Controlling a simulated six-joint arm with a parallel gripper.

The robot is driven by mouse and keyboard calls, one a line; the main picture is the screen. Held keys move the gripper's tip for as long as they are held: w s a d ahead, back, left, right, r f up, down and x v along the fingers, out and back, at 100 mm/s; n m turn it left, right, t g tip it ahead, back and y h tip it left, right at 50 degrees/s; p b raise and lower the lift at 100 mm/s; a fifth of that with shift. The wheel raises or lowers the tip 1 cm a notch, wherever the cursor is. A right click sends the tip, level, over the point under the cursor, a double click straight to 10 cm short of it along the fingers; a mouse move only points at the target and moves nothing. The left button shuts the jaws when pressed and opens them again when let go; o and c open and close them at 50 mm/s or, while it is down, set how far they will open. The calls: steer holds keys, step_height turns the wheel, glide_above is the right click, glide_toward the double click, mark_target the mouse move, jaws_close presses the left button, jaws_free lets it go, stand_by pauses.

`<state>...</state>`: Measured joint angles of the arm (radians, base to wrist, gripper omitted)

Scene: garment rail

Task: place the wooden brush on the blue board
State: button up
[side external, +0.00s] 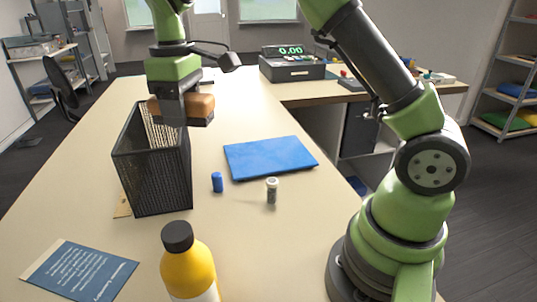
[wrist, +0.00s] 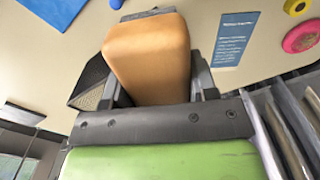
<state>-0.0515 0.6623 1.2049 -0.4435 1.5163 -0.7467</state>
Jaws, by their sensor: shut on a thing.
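The wooden brush (side external: 199,106) is a tan block with a dark underside. My gripper (side external: 184,110) is shut on it and holds it up at the black mesh basket's top, over its right rear part. In the wrist view the brush (wrist: 150,55) fills the space between the fingers and hides much behind it. The blue board (side external: 270,158) lies flat on the table, right of the basket and apart from the brush. A corner of the board shows at the top left of the wrist view (wrist: 55,8).
The black mesh basket (side external: 153,170) stands left of the board. A blue cylinder (side external: 217,182) and a small capped vial (side external: 272,191) stand in front of the board. A yellow bottle (side external: 188,265) and a blue booklet (side external: 78,272) are at the near edge.

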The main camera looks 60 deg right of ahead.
steer(key=d+m, duration=0.7)
steer(key=d, duration=0.8)
steer(key=m, duration=0.6)
glide_above(281, 158)
step_height(281, 158, down, 16)
steer(key=shift+d+f, duration=0.1)
steer(key=shift+f, duration=2.45)
steer(key=shift+f, duration=0.1)
steer(key=o, duration=0.9)
steer(key=shift+o, duration=0.2)
